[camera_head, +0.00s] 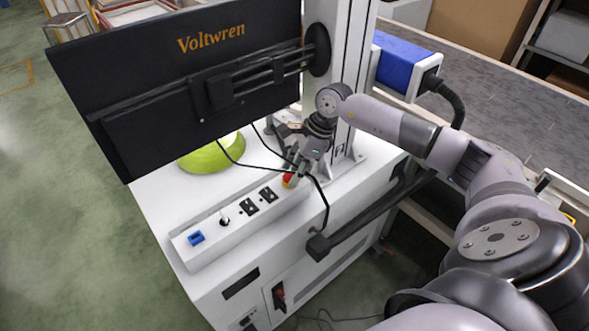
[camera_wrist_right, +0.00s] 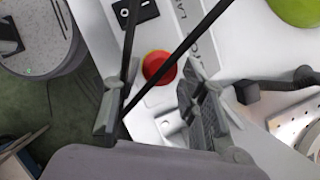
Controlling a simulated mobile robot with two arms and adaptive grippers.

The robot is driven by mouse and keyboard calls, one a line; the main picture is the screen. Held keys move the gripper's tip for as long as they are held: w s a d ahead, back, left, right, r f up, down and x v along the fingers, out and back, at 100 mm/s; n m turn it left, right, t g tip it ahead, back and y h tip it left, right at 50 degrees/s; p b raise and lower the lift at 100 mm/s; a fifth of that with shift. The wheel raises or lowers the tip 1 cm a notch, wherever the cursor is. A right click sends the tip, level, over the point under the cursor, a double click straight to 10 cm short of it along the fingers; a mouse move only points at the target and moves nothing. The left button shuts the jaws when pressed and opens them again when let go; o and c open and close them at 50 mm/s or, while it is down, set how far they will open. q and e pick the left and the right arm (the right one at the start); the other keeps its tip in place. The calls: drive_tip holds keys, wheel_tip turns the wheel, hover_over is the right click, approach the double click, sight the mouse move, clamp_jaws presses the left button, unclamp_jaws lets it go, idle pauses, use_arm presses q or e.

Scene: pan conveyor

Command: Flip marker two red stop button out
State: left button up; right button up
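The red stop button (camera_head: 287,180) sits near the right end of the white control strip (camera_head: 215,245) on the machine's top. It is partly hidden by my right gripper (camera_head: 298,167), which reaches down over it. In the right wrist view the red button (camera_wrist_right: 159,66), on a yellow ring, shows between the two fingers of the gripper (camera_wrist_right: 157,85). The fingers are apart, with a gap on both sides of the button. A black cable crosses in front of the button's edge in this view. My left gripper is not in view.
A black monitor (camera_head: 190,85) hangs over the machine's back left, with cables drooping near my right gripper. A lime-green round object (camera_head: 212,157) lies beneath it. A black bar (camera_head: 375,215) runs along the right edge.

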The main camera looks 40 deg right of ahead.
clamp_jaws()
idle(0.3)
drive_tip(key=shift+w+r, duration=0.1)
drive_tip(key=shift+r, duration=0.85)
drive_tip(key=shift+o, duration=1.2)
unclamp_jaws()
drive_tip(key=shift+r, duration=0.1)
drive_tip(key=shift+o, duration=1)
